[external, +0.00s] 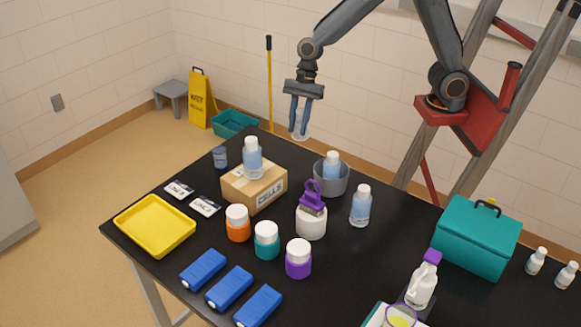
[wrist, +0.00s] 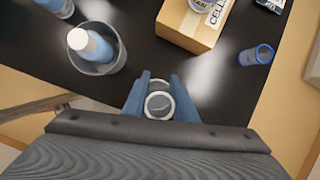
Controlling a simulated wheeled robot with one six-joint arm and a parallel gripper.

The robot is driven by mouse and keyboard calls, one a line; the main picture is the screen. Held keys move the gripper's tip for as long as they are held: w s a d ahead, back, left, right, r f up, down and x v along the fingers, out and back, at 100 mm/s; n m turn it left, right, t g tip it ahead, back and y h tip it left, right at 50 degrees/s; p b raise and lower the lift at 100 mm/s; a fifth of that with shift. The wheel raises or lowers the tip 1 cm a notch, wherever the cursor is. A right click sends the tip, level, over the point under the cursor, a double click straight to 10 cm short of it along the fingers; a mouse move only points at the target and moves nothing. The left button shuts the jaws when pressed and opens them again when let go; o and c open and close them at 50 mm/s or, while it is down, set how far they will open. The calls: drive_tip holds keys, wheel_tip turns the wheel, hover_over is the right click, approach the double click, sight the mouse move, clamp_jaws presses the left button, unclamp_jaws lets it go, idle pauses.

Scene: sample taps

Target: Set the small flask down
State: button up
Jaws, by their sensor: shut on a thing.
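My gripper (external: 299,128) hangs over the far edge of the black table with its two blue fingers pointing down. It is shut on the small flask (wrist: 159,104), whose round, pale rim shows between the fingers in the wrist view. In the external view only a pale, clear bit of the flask (external: 299,137) shows at the fingertips. It appears held above the table top, apart from other things; the exact height is unclear. The black table (external: 160,262) carries the other items.
A cardboard box (external: 262,190) with a bottle (external: 253,160) on top and a grey tub (external: 344,178) holding another bottle stand near the gripper. A blue cup (external: 220,157) is left of the box. Black table lies bare between box and tub. Jars and a purple-topped container stand nearer.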

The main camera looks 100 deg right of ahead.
sight(298, 129)
wheel_tip(298, 129, up, 10)
drive_tip(key=w+a+n, duration=0.1)
drive_tip(key=w+a, duration=0.2)
drive_tip(key=a, duration=0.7)
drive_tip(key=w+a+n+g+b, duration=0.1)
drive_tip(key=w+a, duration=0.2)
drive_tip(key=a, duration=0.7)
drive_tip(key=shift+w+a+r+n+y, duration=0.3)
drive_tip(key=shift+w+a, duration=0.1)
drive_tip(key=a, duration=0.6)
drive_tip(key=s+a+n+b, duration=0.1)
drive_tip(key=a, duration=0.6)
drive_tip(key=s+a+n, duration=0.1)
drive_tip(key=a, duration=0.6)
drive_tip(key=shift+s+a+f+g+b, duration=0.1)
drive_tip(key=shift+a+g+b, duration=0.2)
drive_tip(key=shift+g, duration=0.1)
drive_tip(key=s+a+n, duration=0.1)
drive_tip(key=s+a, duration=0.2)
drive_tip(key=a, duration=0.4)
drive_tip(key=s+a+n, duration=0.1)
drive_tip(key=s+a, duration=0.3)
drive_tip(key=a, duration=0.3)
drive_tip(key=shift+g, duration=0.3)
drive_tip(key=shift+w+a+f+p, duration=0.1)
drive_tip(key=shift+f+p, duration=0.4)
drive_tip(key=shift+f, duration=4.95)
drive_tip(key=shift+a+f+p, duration=0.1)
drive_tip(key=shift+f+p, duration=0.35)
drive_tip(key=shift+f, duration=4.95)
